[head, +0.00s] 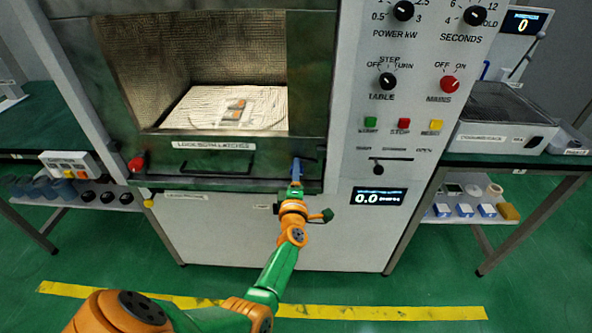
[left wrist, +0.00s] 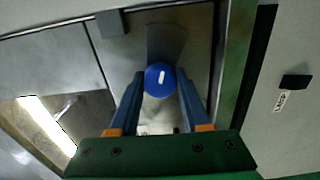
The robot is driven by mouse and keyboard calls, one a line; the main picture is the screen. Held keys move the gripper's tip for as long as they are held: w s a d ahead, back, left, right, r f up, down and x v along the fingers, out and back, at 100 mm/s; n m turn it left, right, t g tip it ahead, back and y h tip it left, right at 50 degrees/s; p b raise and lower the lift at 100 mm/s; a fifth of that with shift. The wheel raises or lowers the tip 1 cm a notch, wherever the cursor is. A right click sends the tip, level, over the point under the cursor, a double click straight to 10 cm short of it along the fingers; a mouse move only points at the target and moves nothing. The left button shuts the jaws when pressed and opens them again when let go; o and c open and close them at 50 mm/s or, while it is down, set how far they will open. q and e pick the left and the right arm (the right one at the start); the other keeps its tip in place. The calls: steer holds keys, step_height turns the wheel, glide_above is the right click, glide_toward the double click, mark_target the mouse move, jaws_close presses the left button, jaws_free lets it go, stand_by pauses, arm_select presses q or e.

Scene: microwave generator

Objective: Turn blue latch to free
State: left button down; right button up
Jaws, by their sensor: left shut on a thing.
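The blue latch (left wrist: 155,88) is a round blue knob with a white mark, seen in the left wrist view between my fingers. The mark runs nearly along the picture's vertical, slightly tilted. My left gripper (left wrist: 160,86) is shut on it, one dark blue finger on each side. In the head view my left gripper (head: 296,178) reaches the lower right corner of the oven door front. There the latch is hard to tell from the blue fingers. My right gripper is in neither view.
A red knob (head: 137,165) sits at the door's lower left corner. A dark handle bar (head: 205,168) runs along the door below the window. The control panel (head: 352,120) with knobs and buttons is to the right of my gripper.

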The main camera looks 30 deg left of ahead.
arm_select(q)
steer(key=m+p, duration=0.1)
steer(key=m, duration=0.3)
steer(key=shift+m, duration=0.3)
steer(key=shift+m+p, duration=0.45)
steer(key=shift+m, duration=1.45)
steer(key=shift+f+m, duration=0.1)
steer(key=shift+m, duration=0.2)
steer(key=shift+c, duration=1.8)
jaws_free()
steer(key=p+v, duration=0.2)
steer(key=v, duration=0.5)
